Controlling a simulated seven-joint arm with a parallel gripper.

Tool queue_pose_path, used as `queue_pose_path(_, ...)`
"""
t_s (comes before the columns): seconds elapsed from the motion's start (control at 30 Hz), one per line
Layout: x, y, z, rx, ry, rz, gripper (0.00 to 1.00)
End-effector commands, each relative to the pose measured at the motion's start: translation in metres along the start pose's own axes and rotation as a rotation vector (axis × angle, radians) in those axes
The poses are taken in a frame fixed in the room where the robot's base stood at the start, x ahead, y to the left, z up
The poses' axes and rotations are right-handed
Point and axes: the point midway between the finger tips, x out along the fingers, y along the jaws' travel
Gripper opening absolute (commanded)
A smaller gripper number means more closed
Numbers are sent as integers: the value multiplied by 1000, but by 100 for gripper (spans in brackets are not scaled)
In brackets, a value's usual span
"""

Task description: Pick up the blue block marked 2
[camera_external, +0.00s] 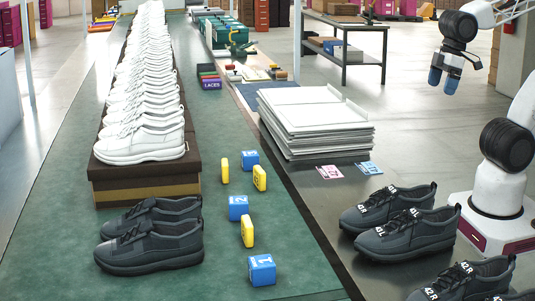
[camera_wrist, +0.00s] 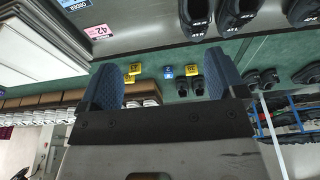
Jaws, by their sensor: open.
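The blue block marked 2 (camera_external: 238,207) sits on the green mat (camera_external: 120,285), in a loose line of blue and yellow blocks. A blue block (camera_wrist: 167,71), probably the same one, shows small between the fingers in the wrist view; its mark is too small to read. My gripper (camera_external: 443,82) is open and empty, raised high at the upper right, far from the block. Its two blue fingers stand apart in the wrist view (camera_wrist: 165,80).
A blue block marked 1 (camera_external: 262,270) and another blue block (camera_external: 250,158) stand nearby. Yellow blocks (camera_external: 248,230) (camera_external: 260,178) (camera_external: 225,170) are close around. Dark shoes (camera_external: 155,246) lie left, more dark shoes (camera_external: 405,234) right. White shoes (camera_external: 145,140) and stacked trays (camera_external: 315,120) stand behind.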

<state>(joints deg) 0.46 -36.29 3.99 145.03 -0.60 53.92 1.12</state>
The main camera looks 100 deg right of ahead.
Motion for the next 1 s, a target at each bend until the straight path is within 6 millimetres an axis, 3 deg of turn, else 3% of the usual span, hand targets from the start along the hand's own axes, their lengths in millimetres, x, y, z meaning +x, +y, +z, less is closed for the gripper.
queue_pose_path(0.17, 2, 0, -10, 47, 13, -3, 89)
queue_pose_path(0.37, 9, -2, -46, 215, 62, -17, 89)
queue_pose_path(0.63, 33, -4, -123, 590, 164, -77, 89)
queue_pose_path(1.0, 86, -3, -227, 1131, 285, -224, 89)
